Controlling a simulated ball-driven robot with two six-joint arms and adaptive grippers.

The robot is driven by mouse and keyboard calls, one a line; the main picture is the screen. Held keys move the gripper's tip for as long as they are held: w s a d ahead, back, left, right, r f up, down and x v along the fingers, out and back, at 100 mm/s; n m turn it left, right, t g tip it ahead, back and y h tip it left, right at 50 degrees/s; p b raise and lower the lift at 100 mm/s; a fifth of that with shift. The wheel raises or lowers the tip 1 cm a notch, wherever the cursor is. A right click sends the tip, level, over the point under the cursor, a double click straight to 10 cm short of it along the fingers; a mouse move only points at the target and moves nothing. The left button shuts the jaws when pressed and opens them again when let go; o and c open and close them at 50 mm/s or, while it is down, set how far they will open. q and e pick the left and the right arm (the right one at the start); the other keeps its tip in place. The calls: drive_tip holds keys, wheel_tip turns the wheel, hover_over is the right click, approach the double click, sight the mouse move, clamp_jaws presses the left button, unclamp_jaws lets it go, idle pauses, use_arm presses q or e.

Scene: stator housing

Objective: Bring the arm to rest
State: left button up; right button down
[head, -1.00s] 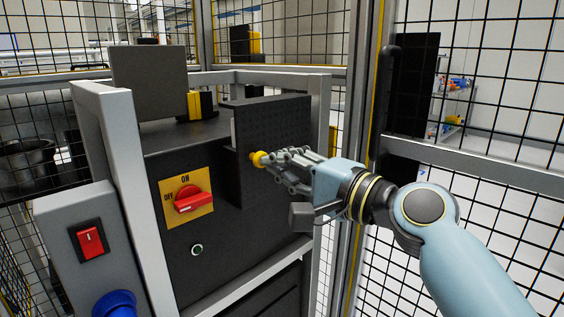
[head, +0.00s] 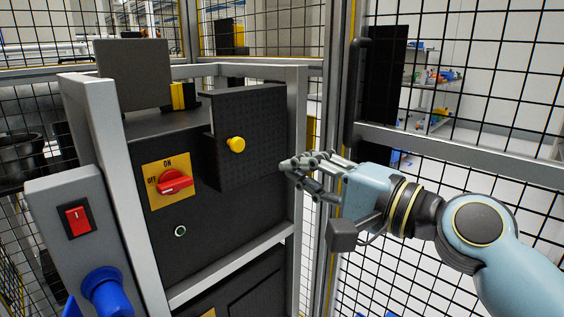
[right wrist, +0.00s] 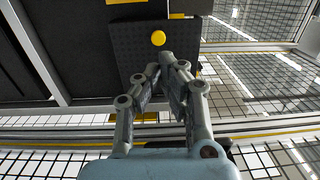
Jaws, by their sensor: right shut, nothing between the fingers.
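My right gripper (head: 290,166) is shut and empty. It hangs in the air to the right of the yellow knob (head: 236,144), apart from it, near the frame post of the dark cabinet. The knob sits on a dark perforated panel (head: 262,118). In the right wrist view the gripper's fingers (right wrist: 160,66) come together below the knob (right wrist: 158,38). My left gripper is not in view.
The cabinet carries a red rotary switch (head: 174,182) on a yellow plate. A grey box with a red rocker switch (head: 78,220) and a blue plug (head: 106,288) stands at left. Mesh fencing (head: 480,150) and a metal post (head: 334,110) are close to my right arm.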

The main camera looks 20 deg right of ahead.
drive_tip(key=v, duration=0.3)
drive_tip(key=shift+s, duration=0.15)
drive_tip(key=shift+a, duration=0.1)
drive_tip(key=d+f+m+g+h, duration=0.1)
drive_tip(key=d+f+g+h, duration=0.15)
drive_tip(key=f, duration=0.95)
drive_tip(key=d+f+g+h, duration=0.1)
drive_tip(key=d+f+h, duration=0.15)
drive_tip(key=f, duration=1.05)
drive_tip(key=s+d+f+n+g+h, duration=0.1)
drive_tip(key=s+d+f+g, duration=0.1)
drive_tip(key=s+f, duration=0.5)
drive_tip(key=s+d+f+n+g+h, duration=0.1)
drive_tip(key=s+d+f+g, duration=0.15)
drive_tip(key=f, duration=0.85)
drive_tip(key=s+d+f+n+g+h, duration=0.1)
drive_tip(key=s+f+n+g, duration=0.1)
drive_tip(key=s+f, duration=0.4)
drive_tip(key=s+d+f+n+g+h, duration=0.1)
drive_tip(key=s+f+n, duration=0.4)
drive_tip(key=s, duration=1.1)
drive_tip(key=s+d+f+n+g+h, duration=0.1)
drive_tip(key=s+f+n+g, duration=0.3)
drive_tip(key=s+f, duration=0.3)
drive_tip(key=s, duration=0.4)
drive_tip(key=shift+d+f, duration=0.2)
drive_tip(key=shift+d, duration=0.15)
